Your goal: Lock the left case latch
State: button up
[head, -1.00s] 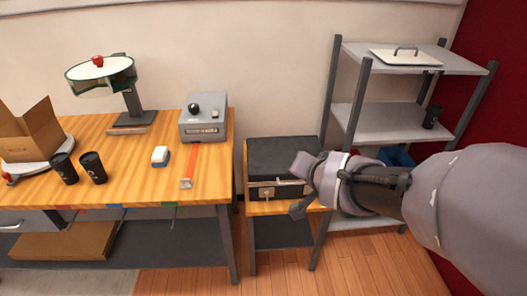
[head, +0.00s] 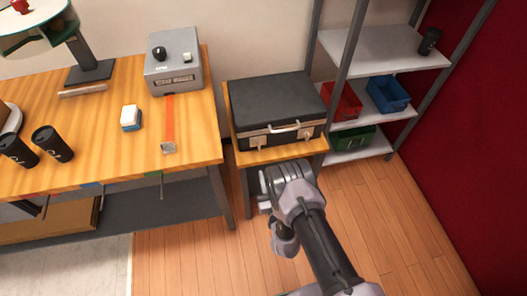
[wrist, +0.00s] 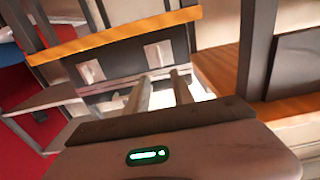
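A black case (head: 278,100) with a closed lid sits on a small wooden stand, its front towards me. It has a light handle (head: 284,128) and two pale metal latches, the left latch (head: 256,144) and the right latch (head: 315,131). In the wrist view, which appears upside down, the left latch (wrist: 158,53) is on the right and the right latch (wrist: 90,71) on the left. My gripper (wrist: 163,80) is open and empty, its fingertips apart, short of the case front near the left latch. In the head view my gripper (head: 285,176) is in front of the stand; its fingertips are unclear.
The small stand (head: 285,154) is beside the workbench (head: 195,140), which holds a grey machine (head: 174,62), a white-and-blue block (head: 131,117) and black cups (head: 52,143). A metal shelf (head: 385,48) with coloured bins stands right. Floor in front is clear.

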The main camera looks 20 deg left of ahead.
aim_at(259, 145)
jog(key=b+x, duration=0.4)
jog(key=x, duration=0.8)
jog(key=shift+w, duration=0.25)
grip_shut()
